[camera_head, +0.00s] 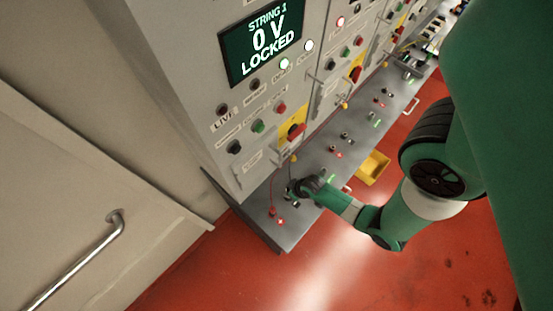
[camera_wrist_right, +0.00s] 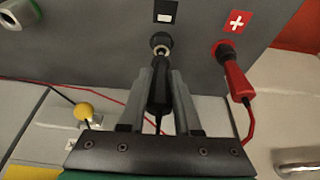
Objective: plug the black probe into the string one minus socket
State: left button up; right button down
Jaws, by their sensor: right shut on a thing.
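In the right wrist view my right gripper (camera_wrist_right: 160,75) is shut on the black probe (camera_wrist_right: 158,92), one finger on each side. The probe points at the minus socket (camera_wrist_right: 160,39), which lies below a black-and-white label. A bright metal part shows between the probe's nose and the dark socket ring; how deep the tip sits I cannot tell. In the head view my right gripper (camera_head: 302,187) is low over the near end of the grey ledge, below the STRING 1 cabinet, and its fingers hide most of the probe. My left gripper is out of view.
A red probe (camera_wrist_right: 236,76) stands in the plus socket, right beside the minus one, with a red lead. The cabinet screen (camera_head: 268,39) reads STRING 1, 0 V, LOCKED. A yellow tray (camera_head: 373,168) lies beyond my right wrist. Several more sockets line the ledge (camera_head: 318,162).

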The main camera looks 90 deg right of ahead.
jog(key=shift+f+b, duration=0.9)
jog(key=shift+f, duration=0.3)
jog(key=c, duration=0.5)
grip_release()
jog(key=shift+r, duration=0.15)
jog(key=p+v, duration=0.7)
jog(key=v, duration=0.4)
jog(key=shift+a+r, duration=0.15)
jog(key=shift+r, duration=0.05)
